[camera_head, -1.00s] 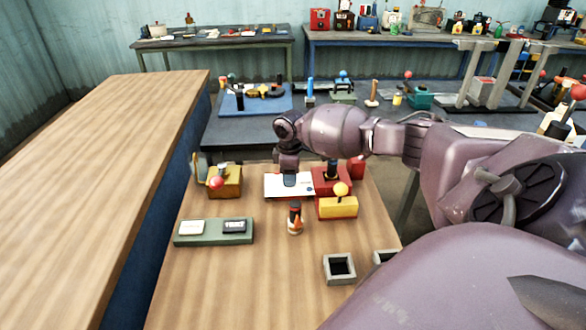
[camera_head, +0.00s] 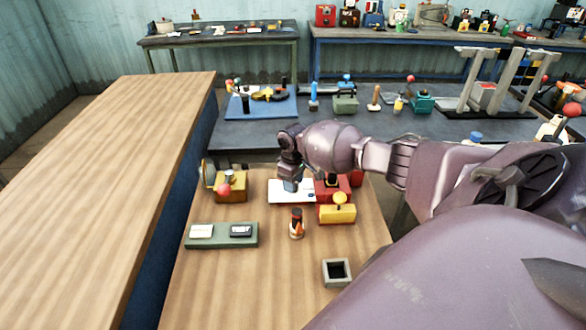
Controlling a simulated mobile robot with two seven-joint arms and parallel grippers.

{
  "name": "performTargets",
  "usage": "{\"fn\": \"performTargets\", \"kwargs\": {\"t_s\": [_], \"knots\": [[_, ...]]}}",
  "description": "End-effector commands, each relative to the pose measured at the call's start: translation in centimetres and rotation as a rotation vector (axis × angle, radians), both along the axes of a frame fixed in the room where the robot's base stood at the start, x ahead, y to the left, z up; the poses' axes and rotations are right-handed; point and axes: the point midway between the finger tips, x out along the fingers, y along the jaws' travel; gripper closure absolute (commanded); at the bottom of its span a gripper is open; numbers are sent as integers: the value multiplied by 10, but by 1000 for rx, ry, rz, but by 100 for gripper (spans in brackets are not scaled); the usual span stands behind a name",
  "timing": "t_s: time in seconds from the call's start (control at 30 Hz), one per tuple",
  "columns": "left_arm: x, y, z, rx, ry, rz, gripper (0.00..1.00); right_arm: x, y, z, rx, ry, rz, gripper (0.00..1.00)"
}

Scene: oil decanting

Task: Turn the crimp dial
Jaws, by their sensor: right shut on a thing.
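My right gripper (camera_head: 291,186) points down over a white plate (camera_head: 277,196) beside a red block (camera_head: 323,186). It is shut on a small part at the plate, perhaps the crimp dial; my fingers hide most of it and I cannot tell its shape. The red block carries a black knob (camera_head: 332,180). In front of it is a yellow box (camera_head: 337,214) with a yellow round knob (camera_head: 340,198). I cannot pick out the crimp dial by a label. My left gripper is not in view.
A small black, orange and white bottle (camera_head: 297,224) stands in front of the plate. A green tray with two blocks (camera_head: 220,241), a brass-coloured device with a red ball (camera_head: 231,187) and a grey square socket (camera_head: 337,272) are on the same table. The front middle is clear.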

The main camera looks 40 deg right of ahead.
Motion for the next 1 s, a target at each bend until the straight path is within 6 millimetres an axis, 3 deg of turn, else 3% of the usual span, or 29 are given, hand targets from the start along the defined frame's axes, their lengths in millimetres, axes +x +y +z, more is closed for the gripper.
{"fn": "performTargets", "kwargs": {"t_s": [0.27,0.3,0.47,0.77,1.0], "knots": [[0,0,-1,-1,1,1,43,0,0,0,1,0,-3,80],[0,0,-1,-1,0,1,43,0,0,0,1,1,-3,53],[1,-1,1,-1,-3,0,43,0,0,0,1,0,-2,31],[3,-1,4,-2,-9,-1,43,0,0,2,0,-1,-1,31],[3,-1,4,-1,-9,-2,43,0,-1,30,0,-2,0,31]]}}
